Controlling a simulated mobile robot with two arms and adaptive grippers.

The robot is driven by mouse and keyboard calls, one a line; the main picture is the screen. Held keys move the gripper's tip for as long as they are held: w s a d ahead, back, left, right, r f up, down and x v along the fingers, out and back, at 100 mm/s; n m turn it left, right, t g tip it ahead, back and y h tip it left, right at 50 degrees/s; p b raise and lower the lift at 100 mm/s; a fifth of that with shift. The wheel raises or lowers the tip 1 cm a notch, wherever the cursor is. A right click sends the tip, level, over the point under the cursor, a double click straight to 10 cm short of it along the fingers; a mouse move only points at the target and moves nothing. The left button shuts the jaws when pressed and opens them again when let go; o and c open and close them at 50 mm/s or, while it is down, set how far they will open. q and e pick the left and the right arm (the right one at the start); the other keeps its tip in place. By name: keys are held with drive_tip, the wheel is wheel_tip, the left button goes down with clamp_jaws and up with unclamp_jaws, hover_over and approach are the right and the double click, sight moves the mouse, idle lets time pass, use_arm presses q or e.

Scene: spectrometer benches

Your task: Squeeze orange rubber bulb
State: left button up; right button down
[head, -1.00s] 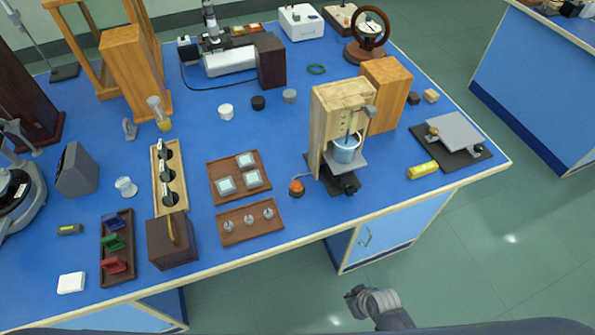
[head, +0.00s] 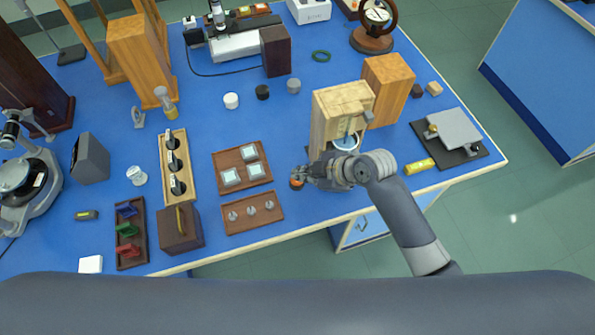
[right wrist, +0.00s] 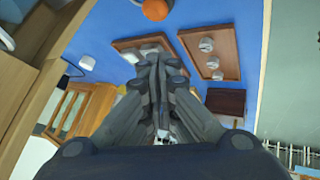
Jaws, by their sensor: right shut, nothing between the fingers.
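The orange rubber bulb (head: 296,184) sits on the blue bench top near the front edge, left of the wooden stand. My right gripper (head: 305,175) is shut and empty, with its fingertips close by the bulb in the head view. In the right wrist view the bulb (right wrist: 155,9) shows at the top edge, beyond the shut fingertips (right wrist: 161,62) and apart from them. My left gripper is not in view.
The wooden stand (head: 333,110) with a beaker is close to my right gripper. A tray with small knobs (head: 236,223) and a tray with square pieces (head: 228,159) lie left of the bulb. A yellow block (head: 420,166) lies to the right.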

sight(296, 181)
drive_tip(key=w+n, duration=0.1)
drive_tip(key=w+a+r+n, duration=0.1)
drive_tip(key=w, duration=0.1)
drive_tip(key=w+a+r+n+y, duration=0.1)
drive_tip(key=shift+w+a, duration=0.1)
drive_tip(key=shift+w, duration=0.1)
wheel_tip(296, 181, down, 9)
drive_tip(key=b, duration=0.7)
drive_tip(key=shift+r, duration=0.15)
idle(1.1)
drive_tip(key=shift+f+b, duration=0.4)
drive_tip(key=shift+f, duration=0.05)
drive_tip(key=shift+f+b, duration=0.6)
drive_tip(key=shift+f, duration=0.05)
idle(0.7)
drive_tip(key=shift+r, duration=0.1)
drive_tip(key=shift+r+p, duration=0.85)
drive_tip(key=shift+r, duration=0.15)
